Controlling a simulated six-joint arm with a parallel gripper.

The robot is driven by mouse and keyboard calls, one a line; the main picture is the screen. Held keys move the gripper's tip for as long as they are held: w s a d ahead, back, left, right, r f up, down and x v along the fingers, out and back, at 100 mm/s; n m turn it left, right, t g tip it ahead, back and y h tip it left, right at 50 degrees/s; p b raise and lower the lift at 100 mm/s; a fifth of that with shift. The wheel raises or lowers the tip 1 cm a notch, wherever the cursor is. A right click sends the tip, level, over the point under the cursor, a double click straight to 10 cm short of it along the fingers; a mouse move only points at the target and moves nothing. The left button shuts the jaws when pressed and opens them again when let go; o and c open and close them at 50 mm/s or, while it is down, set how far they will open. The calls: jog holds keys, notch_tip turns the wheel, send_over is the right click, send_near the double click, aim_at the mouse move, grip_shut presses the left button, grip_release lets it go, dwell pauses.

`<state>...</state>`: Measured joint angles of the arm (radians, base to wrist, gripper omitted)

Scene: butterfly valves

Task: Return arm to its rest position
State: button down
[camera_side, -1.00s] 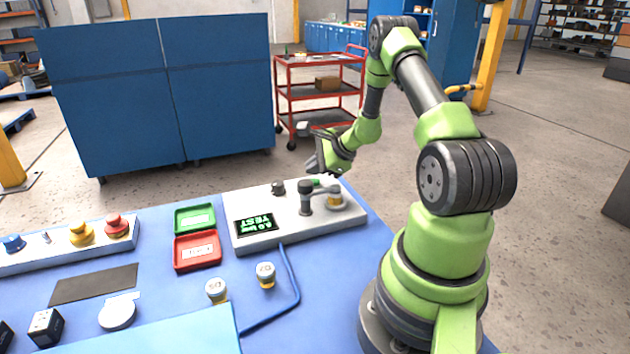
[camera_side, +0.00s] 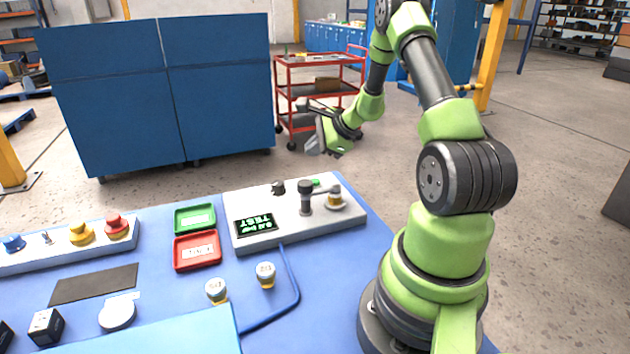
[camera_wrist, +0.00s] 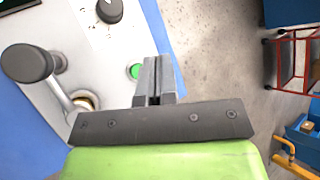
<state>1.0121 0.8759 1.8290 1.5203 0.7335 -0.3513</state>
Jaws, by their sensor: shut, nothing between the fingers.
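My gripper (camera_side: 312,146) is raised above the far edge of the blue table in the side view, clear of everything on it. In the wrist view its fingers (camera_wrist: 157,80) are closed together with nothing between them. Below it is the white test station (camera_side: 270,232) with a lit green display (camera_side: 256,223). A dark lever (camera_side: 305,190) on the station reaches over a brass-coloured valve (camera_side: 335,199). The lever's round knob (camera_wrist: 27,63) shows at the left of the wrist view.
A green tray (camera_side: 195,229) and a red tray (camera_side: 178,262) sit left of the station. Two valves (camera_side: 266,281) (camera_side: 217,297) stand on the table in front. A button panel (camera_side: 60,246) lies far left. A red cart (camera_side: 283,99) stands behind, off the table.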

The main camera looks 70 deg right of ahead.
dwell(0.3)
jog(key=w+a+r+n+g+y, duration=0.1)
jog(key=a+r+n+y, duration=0.3)
jog(key=a+r+n, duration=1.1)
jog(key=s+a+r+n, duration=0.2)
jog(key=s+a+n, duration=0.2)
jog(key=s+a, duration=0.3)
jog(key=s+a+r+n+g+h, duration=0.1)
jog(key=s+a+r+n, duration=0.2)
jog(key=s+a, duration=0.5)
jog(key=shift+s+a+r+n+h, duration=0.15)
jog(key=shift+s+a+n+h, duration=0.2)
jog(key=shift+n, duration=0.45)
